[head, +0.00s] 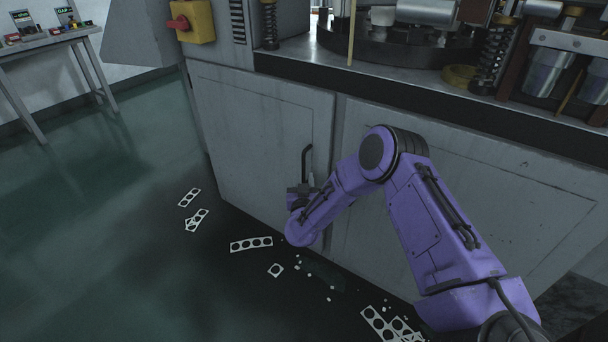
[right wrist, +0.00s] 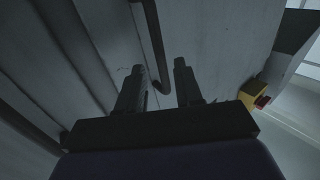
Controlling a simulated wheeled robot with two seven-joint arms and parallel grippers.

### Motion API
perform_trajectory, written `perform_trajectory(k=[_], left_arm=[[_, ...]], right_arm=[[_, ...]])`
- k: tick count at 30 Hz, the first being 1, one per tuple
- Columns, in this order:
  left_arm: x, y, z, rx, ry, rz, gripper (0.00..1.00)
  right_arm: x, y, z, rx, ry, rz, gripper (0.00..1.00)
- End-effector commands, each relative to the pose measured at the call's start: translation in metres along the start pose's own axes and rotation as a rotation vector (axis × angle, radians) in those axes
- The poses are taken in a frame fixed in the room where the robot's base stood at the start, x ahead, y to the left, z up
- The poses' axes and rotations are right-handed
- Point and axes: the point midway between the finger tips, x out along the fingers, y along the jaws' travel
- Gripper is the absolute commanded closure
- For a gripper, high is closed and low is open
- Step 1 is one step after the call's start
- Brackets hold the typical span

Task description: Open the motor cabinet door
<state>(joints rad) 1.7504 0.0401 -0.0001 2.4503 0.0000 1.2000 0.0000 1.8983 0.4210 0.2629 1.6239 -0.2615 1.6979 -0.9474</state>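The motor cabinet door (head: 250,140) is a grey panel at the left of the machine's base and looks shut. Its dark upright handle (head: 306,155) is near the door's right edge. My purple right arm reaches to it, with the right gripper (head: 308,188) at the handle's lower part. In the right wrist view the two fingers of my right gripper (right wrist: 159,68) are spread apart. The handle (right wrist: 152,35) runs down between them, its bent lower end near the palm, with gaps visible on both sides. My left gripper is not in view.
A second grey panel (head: 450,200) lies right of the door, partly behind my arm. Punched metal scraps (head: 251,244) litter the dark floor. A yellow box with a red switch (head: 192,22) is above left. A table (head: 50,42) stands far left.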

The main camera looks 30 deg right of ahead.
Motion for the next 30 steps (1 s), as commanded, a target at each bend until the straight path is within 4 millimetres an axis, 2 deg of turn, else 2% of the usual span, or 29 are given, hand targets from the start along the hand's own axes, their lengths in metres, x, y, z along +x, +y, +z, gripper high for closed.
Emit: perform_trajectory(k=[3, 9, 18, 20, 21, 22, 30], left_arm=[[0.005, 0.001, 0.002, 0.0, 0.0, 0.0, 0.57], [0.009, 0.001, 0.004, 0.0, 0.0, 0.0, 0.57], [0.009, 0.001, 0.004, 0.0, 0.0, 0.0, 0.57], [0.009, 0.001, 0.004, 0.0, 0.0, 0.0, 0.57], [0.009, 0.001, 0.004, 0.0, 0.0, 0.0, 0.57], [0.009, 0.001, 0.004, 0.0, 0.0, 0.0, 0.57], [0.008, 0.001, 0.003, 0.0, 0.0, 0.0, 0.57]], right_arm=[[0.026, 0.002, 0.003, 0.0, 0.0, 0.004, 0.65], [0.054, 0.001, 0.002, -0.001, -0.002, -0.001, 0.65], [0.058, 0.0, 0.001, -0.001, -0.004, -0.002, 0.65], [0.058, 0.0, 0.001, -0.001, -0.004, -0.002, 0.81], [0.058, 0.0, 0.002, -0.001, -0.004, -0.002, 0.94], [0.058, 0.0, 0.002, -0.001, -0.004, -0.002, 1.0], [0.054, 0.0, 0.001, -0.001, -0.004, 0.008, 1.0]])
